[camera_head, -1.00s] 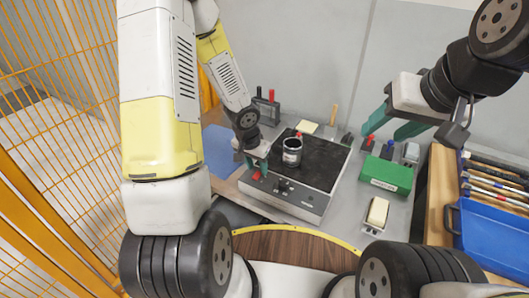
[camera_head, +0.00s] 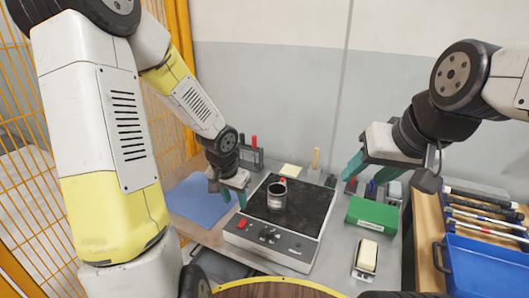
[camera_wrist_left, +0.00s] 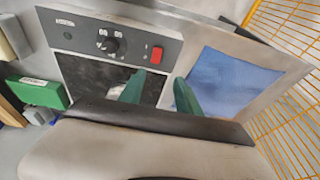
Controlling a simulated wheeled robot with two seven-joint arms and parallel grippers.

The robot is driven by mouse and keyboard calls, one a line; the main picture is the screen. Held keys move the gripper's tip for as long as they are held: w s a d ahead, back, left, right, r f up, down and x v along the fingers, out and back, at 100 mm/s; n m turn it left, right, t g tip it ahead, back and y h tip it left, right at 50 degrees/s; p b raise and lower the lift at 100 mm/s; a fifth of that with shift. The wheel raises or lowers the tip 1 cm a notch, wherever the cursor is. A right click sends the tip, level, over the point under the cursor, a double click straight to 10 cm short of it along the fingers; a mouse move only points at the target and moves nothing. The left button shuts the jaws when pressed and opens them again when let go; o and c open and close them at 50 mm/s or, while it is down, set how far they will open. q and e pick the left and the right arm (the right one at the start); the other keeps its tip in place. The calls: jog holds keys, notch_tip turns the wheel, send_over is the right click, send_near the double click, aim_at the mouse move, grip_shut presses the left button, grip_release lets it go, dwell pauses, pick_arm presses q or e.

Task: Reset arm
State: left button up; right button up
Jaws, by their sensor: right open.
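My right gripper (camera_head: 368,171) is open and empty, in the air behind the green box (camera_head: 372,215).
A blue mat (camera_head: 197,203) lies left of the hot plate. A white block in a holder (camera_head: 366,257) is at front right. A yellow mesh fence (camera_head: 35,170) stands left; a grey wall is behind.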

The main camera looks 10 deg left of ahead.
pick_arm(q)
jog(key=s+a+r+n+t+y, duration=0.1)
jog(key=s+r, duration=0.2)
jog(key=r, duration=0.4)
jog(key=s+a+r+n+t, duration=0.1)
jog(key=s+r, duration=0.2)
jog(key=r, duration=0.4)
jog(key=s+d+r+n+t+h, duration=0.1)
jog(key=s+d+r+h, duration=0.1)
jog(key=s+r, duration=0.6)
jog(key=shift+s+d+r+h, duration=0.3)
jog(key=shift+s+d, duration=0.4)
jog(key=shift+s, duration=0.5)
